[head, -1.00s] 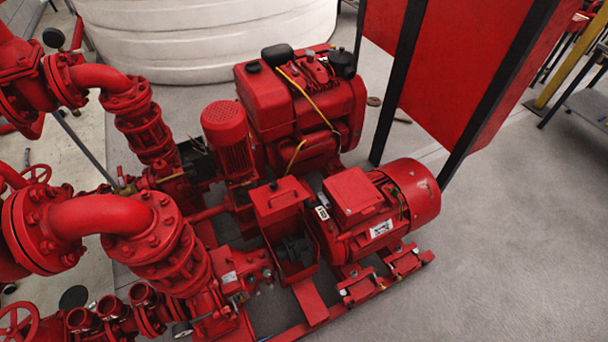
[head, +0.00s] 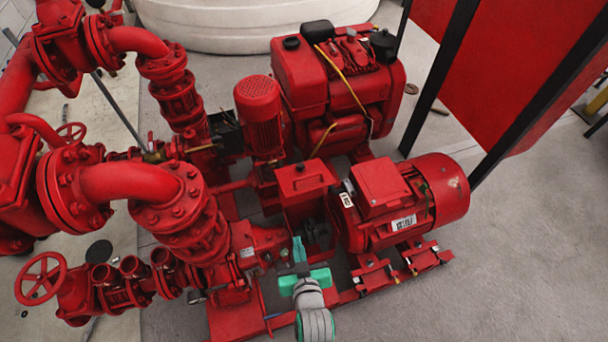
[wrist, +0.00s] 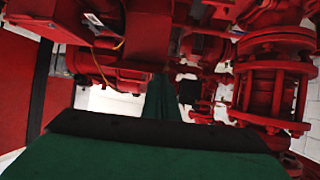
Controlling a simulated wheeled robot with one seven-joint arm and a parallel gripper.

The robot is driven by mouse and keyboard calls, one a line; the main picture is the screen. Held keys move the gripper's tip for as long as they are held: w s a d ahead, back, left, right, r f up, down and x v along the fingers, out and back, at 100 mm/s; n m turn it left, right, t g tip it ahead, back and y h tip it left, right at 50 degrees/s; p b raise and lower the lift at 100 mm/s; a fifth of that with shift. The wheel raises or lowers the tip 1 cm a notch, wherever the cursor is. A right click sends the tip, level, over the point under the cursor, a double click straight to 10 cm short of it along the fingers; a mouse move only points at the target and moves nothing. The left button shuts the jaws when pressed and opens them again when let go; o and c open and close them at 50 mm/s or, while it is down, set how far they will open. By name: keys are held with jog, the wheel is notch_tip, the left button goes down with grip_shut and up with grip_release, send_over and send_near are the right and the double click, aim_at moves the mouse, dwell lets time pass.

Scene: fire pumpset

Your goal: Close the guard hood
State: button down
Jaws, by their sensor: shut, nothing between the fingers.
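The guard hood (head: 305,178) is a red box-shaped cover with a small handle on top, between the pump and the red motor (head: 395,205). It looks raised, with dark coupling parts (head: 318,230) showing below it. My gripper (head: 298,243) has teal fingers, shut and empty, just in front of the coupling gap and below the hood. Whether the fingertips touch the hood cannot be told. In the wrist view the teal finger (wrist: 160,98) points in among red machinery; the hood cannot be clearly picked out there.
The red pump with thick flanged pipes (head: 130,185) stands close on the left. A red engine (head: 335,85) and a vertical motor (head: 259,115) stand behind the hood. A red panel on black posts (head: 440,80) stands at the right. Grey floor (head: 480,290) is clear at front right.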

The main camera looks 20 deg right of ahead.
jog(key=w+d+r+g+y, duration=0.1)
jog(key=w+d+r, duration=0.2)
jog(key=w, duration=0.3)
jog(key=w+d+r+n, duration=0.1)
jog(key=w+d+r, duration=0.2)
jog(key=w, duration=0.3)
jog(key=w+d+r+g+y, duration=0.1)
jog(key=w+d+r, duration=0.25)
jog(key=w, duration=0.25)
send_over(304, 186)
jog(key=w, duration=0.2)
jog(key=f, duration=0.7)
jog(key=shift+s+f, duration=0.15)
jog(key=shift+s, duration=0.05)
jog(key=shift+s+f, duration=0.35)
jog(key=shift+s, duration=0.25)
